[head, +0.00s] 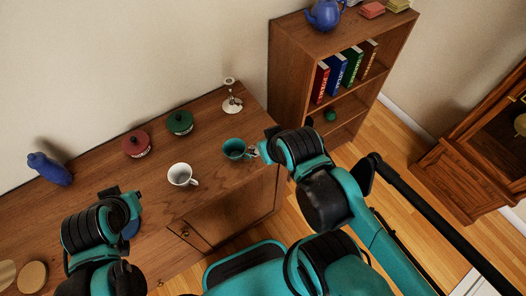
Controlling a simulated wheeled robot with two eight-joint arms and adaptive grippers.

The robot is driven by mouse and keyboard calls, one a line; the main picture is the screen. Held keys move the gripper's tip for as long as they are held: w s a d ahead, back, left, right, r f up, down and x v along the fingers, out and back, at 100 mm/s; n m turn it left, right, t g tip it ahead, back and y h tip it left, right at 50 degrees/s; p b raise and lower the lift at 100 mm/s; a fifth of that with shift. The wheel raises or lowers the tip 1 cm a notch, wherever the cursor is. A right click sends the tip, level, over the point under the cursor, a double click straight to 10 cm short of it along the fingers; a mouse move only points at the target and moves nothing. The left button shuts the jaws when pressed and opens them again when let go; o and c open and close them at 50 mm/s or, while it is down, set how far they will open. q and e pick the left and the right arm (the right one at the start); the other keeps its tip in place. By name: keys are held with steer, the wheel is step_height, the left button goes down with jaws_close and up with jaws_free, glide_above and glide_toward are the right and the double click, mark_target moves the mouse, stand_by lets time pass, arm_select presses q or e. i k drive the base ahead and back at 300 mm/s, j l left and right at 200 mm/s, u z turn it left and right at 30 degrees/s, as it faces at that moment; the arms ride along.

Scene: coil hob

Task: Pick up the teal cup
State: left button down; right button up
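The teal cup (233,148) stands upright on the wooden cabinet top near its right end. My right gripper (253,151) is at the right side of the cup, by its handle side. It is small in the picture and partly hidden by my wrist, so I cannot tell whether its fingers touch the cup or are closed. My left arm is at the lower left, over the front of the cabinet. Its fingers are hidden behind the wrist.
A white mug (180,175) stands left of the cup. Red (136,145) and green (180,123) lidded pots and a candlestick (231,97) stand behind. A bookshelf (288,62) stands beyond the cabinet's right end.

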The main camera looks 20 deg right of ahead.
mark_target(235, 149)
steer(key=l+z, duration=0.2)
steer(key=l, duration=0.2)
steer(key=l+u, duration=0.2)
steer(key=l, duration=0.6)
steer(key=l+u, duration=0.25)
steer(key=l, duration=0.6)
steer(key=l+u, duration=0.2)
steer(key=l, duration=0.65)
steer(key=k, duration=0.05)
